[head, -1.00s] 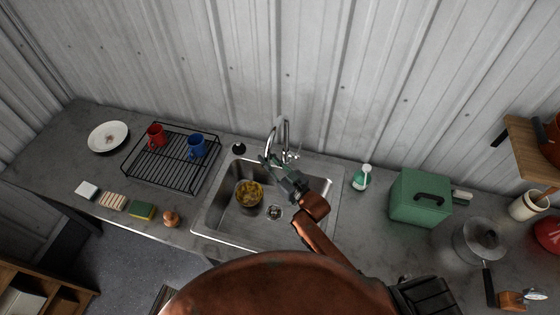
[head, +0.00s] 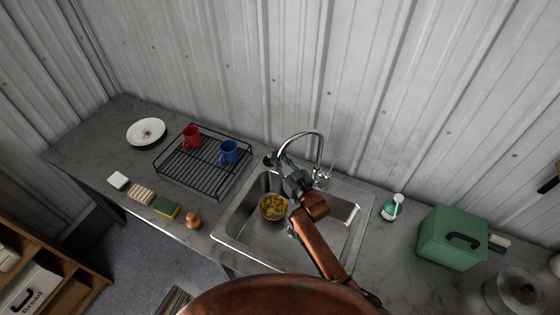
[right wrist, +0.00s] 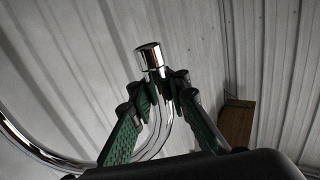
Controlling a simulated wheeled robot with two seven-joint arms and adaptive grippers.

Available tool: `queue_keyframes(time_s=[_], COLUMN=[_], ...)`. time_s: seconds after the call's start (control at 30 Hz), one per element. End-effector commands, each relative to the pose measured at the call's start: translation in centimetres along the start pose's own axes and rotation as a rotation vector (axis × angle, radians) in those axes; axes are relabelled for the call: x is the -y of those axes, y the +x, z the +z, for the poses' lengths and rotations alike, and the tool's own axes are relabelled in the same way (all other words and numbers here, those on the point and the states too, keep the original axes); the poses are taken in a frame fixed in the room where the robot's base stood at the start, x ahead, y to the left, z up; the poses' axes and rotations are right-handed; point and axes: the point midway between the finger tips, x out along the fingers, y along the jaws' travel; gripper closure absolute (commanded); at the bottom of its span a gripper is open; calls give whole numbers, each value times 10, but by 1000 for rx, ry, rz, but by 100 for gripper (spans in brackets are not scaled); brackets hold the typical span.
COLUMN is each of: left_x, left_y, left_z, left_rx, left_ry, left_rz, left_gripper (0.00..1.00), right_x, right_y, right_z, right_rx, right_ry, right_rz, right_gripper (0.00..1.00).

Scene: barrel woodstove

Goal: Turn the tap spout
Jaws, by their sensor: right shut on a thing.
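The chrome tap spout (head: 318,142) arches up from the back of the sink and down to the left, its end over the sink's back-left rim. My right gripper (head: 273,160) is at the spout's outlet end. In the right wrist view, the green fingers of my right gripper (right wrist: 160,88) are closed around the spout's end (right wrist: 149,54), whose round chrome tip sticks out between them. The contact faces are partly hidden. My left gripper is not in view.
The steel sink (head: 353,213) holds a bowl of yellow food (head: 273,207). A black dish rack (head: 203,178) with red and blue mugs stands left of it. A soap bottle (head: 392,207) and green box (head: 452,238) stand right. The wall rises close behind.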

Motion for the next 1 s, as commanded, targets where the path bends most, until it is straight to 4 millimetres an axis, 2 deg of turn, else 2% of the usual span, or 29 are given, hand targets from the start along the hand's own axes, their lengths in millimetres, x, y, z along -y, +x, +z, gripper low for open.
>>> queue_keyframes(time_s=[0.43, 0.47, 0.77, 1.0], left_x=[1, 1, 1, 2], left_y=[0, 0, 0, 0], left_z=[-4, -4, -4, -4], left_rx=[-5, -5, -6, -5], left_ry=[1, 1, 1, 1], left_rz=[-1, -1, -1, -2], left_gripper=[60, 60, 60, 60], right_x=[-2, -2, -2, -1], right_y=[2, 2, 2, 2], right_z=[1, 1, 0, 0], right_rx=[2, 2, 1, 0], right_ry=[-2, -2, -1, 0], right_rz=[2, 3, 2, 1], right_gripper=[100, 88, 67, 66])
